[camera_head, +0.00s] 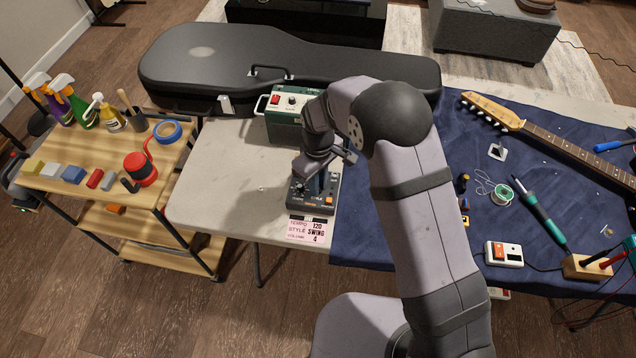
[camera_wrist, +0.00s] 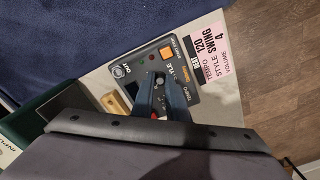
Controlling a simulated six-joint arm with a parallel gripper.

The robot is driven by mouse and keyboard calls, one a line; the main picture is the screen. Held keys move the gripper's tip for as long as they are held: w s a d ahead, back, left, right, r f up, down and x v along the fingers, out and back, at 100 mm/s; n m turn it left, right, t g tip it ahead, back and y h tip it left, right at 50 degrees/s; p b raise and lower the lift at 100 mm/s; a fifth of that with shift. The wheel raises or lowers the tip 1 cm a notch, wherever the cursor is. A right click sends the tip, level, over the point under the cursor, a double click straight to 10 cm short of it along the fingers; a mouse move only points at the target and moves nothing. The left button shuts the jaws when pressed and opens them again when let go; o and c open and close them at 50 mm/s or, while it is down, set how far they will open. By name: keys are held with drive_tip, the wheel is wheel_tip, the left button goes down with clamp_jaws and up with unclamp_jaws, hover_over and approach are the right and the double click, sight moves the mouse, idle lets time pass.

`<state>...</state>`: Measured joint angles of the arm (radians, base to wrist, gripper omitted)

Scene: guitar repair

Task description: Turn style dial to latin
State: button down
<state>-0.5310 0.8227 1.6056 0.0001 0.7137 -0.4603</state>
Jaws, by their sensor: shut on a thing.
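A small dark drum machine (camera_head: 324,204) stands on the pale table; in the wrist view its panel (camera_wrist: 199,84) shows an orange button, a small display and printed labels. A pink card (camera_head: 305,231) at its front edge reads tempo 120, style SWING, volume 4; it also shows in the wrist view (camera_wrist: 211,44). My gripper (camera_head: 318,184) points down over the panel. In the wrist view its two blue fingers (camera_wrist: 158,79) close in at the STYLE label, shut on the style dial, which they mostly hide. The dial's pointer direction cannot be seen.
A green amplifier box (camera_head: 283,127) stands just behind the drum machine, with a black guitar case (camera_head: 200,70) beyond. A blue cloth (camera_head: 365,215) with tools and a guitar neck (camera_head: 560,137) lies to the right. Bare table (camera_head: 222,180) is free on the left.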

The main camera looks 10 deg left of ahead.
drive_tip(key=m, duration=0.4)
drive_tip(key=shift+m, duration=2)
drive_tip(key=c, duration=1.7)
unclamp_jaws()
drive_tip(key=shift+c, duration=0.2)
drive_tip(key=shift+r+b, duration=0.95)
drive_tip(key=shift+r, duration=2.75)
